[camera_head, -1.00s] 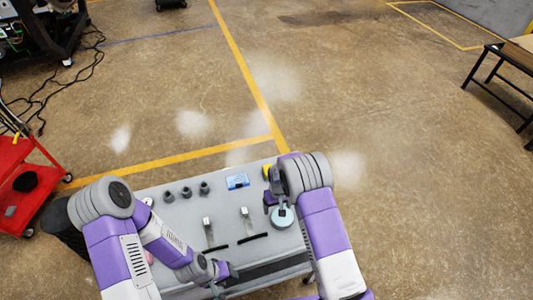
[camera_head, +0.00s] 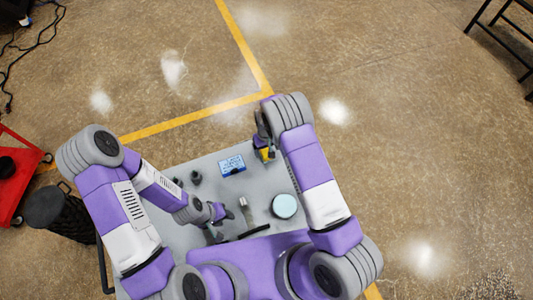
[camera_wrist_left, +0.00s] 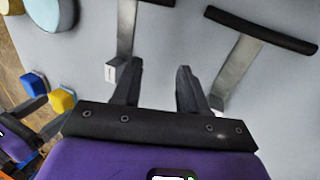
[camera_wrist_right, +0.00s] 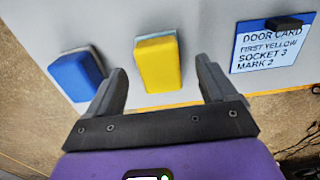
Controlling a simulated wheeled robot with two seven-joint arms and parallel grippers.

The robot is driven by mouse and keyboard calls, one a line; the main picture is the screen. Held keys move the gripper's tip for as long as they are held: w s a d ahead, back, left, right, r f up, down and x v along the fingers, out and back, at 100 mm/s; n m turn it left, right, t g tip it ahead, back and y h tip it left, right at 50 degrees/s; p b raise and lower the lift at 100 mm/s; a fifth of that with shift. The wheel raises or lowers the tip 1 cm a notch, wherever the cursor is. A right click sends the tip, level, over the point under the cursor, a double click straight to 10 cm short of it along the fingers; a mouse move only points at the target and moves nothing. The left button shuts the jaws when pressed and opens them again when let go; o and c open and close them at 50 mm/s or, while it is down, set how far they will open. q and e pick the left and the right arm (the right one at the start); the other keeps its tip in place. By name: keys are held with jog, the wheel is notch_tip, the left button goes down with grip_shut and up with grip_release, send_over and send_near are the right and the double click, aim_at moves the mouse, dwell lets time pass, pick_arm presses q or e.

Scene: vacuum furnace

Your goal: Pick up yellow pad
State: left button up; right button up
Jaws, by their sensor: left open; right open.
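The yellow pad (camera_wrist_right: 157,64) is a small block on the grey table top, between the fingers of my right gripper in the right wrist view. The right gripper (camera_head: 264,141) is open over the table's far right corner, with no visible grip on the pad. The pad also shows partly in the head view (camera_head: 266,154) and in the left wrist view (camera_wrist_left: 61,100). A blue pad (camera_wrist_right: 76,76) sits left of it, outside the fingers. My left gripper (camera_wrist_left: 158,68) is open and empty over the table near the handled metal tools.
A door card (camera_wrist_right: 274,46) reading "FIRST YELLOW" lies right of the pad. Dark round pieces (camera_head: 196,177), a pale blue disc (camera_head: 285,206) and T-handled tools (camera_wrist_left: 235,65) are on the table (camera_head: 215,163). A black bin (camera_head: 48,208) and red cart (camera_head: 12,178) stand left.

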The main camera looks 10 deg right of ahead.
pick_arm(q)
jog(key=shift+w+f+b, duration=0.15)
jog(key=shift+f+b, duration=0.3)
jog(key=shift+f, duration=0.25)
pick_arm(e)
notch_tip(320, 180, down, 3)
jog(key=shift+w+r, duration=0.1)
jog(key=shift+w, duration=0.05)
pick_arm(q)
jog(key=shift+r, duration=0.1)
pick_arm(e)
jog(key=shift+c, duration=0.4)
jog(key=c, duration=1.2)
pick_arm(q)
jog(key=shift+f+b, duration=0.45)
jog(key=shift+f, duration=0.05)
pick_arm(e)
jog(key=shift+o, duration=0.2)
notch_tip(320, 180, up, 10)
jog(key=shift+r, duration=0.1)
jog(key=o, duration=0.6)
jog(key=shift+c, duration=0.2)
jog(key=c, duration=0.3)
jog(key=shift+c, duration=0.2)
